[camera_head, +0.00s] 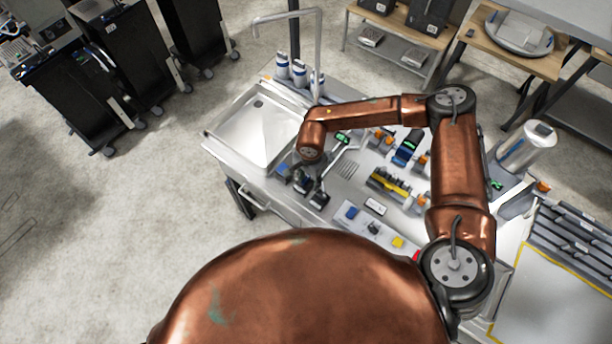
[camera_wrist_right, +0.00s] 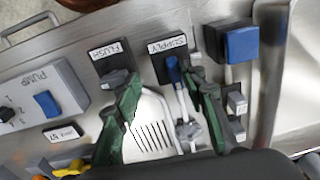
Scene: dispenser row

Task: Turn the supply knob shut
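The supply knob (camera_wrist_right: 173,70) has a blue handle on a black base, with a white SUPPLY label beside it in the right wrist view. My right gripper (camera_wrist_right: 162,82) is open, its two green fingers spread apart. The blue handle lies between the fingertips in that view, closer to the right-hand finger; I cannot tell whether they touch. The flush knob (camera_wrist_right: 115,78), grey on a black base with a FLUSH label, is by the left-hand finger. In the head view my right gripper (camera_head: 309,182) is over the counter's front edge, small and partly hidden by its arm. My left gripper is not in view.
The pump panel (camera_wrist_right: 50,95) with a blue switch and a blue block (camera_wrist_right: 240,43) flank the knobs. A metal sink basin (camera_head: 258,130) with a tall faucet (camera_head: 318,50) is at left in the head view. A yellow holder (camera_head: 390,186) and small dispensers crowd the counter.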

